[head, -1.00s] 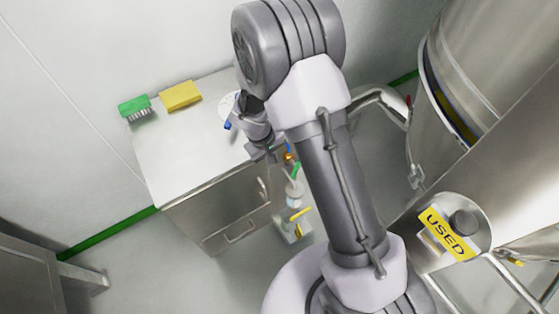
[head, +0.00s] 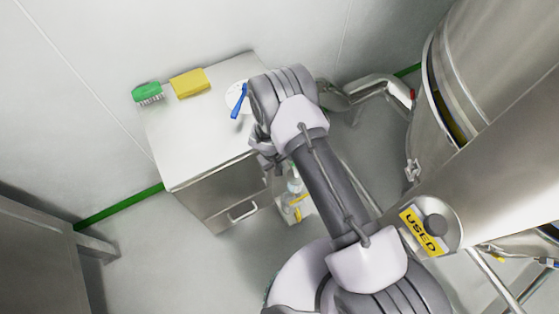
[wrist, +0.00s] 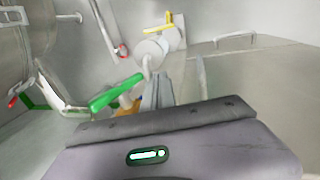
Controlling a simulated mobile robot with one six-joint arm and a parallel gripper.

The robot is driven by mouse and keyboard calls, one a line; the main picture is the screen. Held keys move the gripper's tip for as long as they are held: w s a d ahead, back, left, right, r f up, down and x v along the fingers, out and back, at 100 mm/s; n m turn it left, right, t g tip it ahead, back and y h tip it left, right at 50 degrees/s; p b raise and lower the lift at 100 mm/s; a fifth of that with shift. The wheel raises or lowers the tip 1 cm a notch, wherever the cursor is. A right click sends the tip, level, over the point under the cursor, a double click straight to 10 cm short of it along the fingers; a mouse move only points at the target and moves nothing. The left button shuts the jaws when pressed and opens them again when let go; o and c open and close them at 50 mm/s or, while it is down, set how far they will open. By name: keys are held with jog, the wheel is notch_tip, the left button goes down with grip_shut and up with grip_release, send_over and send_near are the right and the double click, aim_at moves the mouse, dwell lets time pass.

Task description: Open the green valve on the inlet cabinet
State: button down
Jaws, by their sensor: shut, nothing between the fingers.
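The green valve handle (wrist: 117,92) shows in the wrist view as a slanted bar, its right end higher than its left. An orange-brown fitting (wrist: 124,103) sits just below it, partly hidden by my gripper. My gripper (wrist: 158,76) is shut and empty, its grey fingers just right of the handle's right end. I cannot tell whether they touch it. The cabinet (head: 215,192) is a steel box with a pale top in the head view, and its side shows at the right in the wrist view (wrist: 245,75). In the head view my arm hides the green handle.
A green brush (head: 147,91), a yellow sponge (head: 189,83) and a blue handle (head: 239,101) are on the cabinet top. A white vessel with a yellow lever (wrist: 158,29) is beyond my fingers. A large steel vessel (head: 490,60) and pipes stand right.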

jog(key=shift+w+d+f, duration=0.2)
jog(key=shift+w+d, duration=0.35)
jog(key=shift+d, duration=0.25)
jog(key=shift+w+d+f, duration=0.2)
jog(key=shift+w+d, duration=0.3)
jog(key=shift+d, duration=0.25)
jog(key=b, duration=0.2)
jog(key=f+b, duration=0.1)
jog(key=b, duration=0.2)
jog(key=shift+w+d+f, duration=0.1)
jog(key=shift+w+d, duration=0.15)
jog(key=shift+d, duration=0.15)
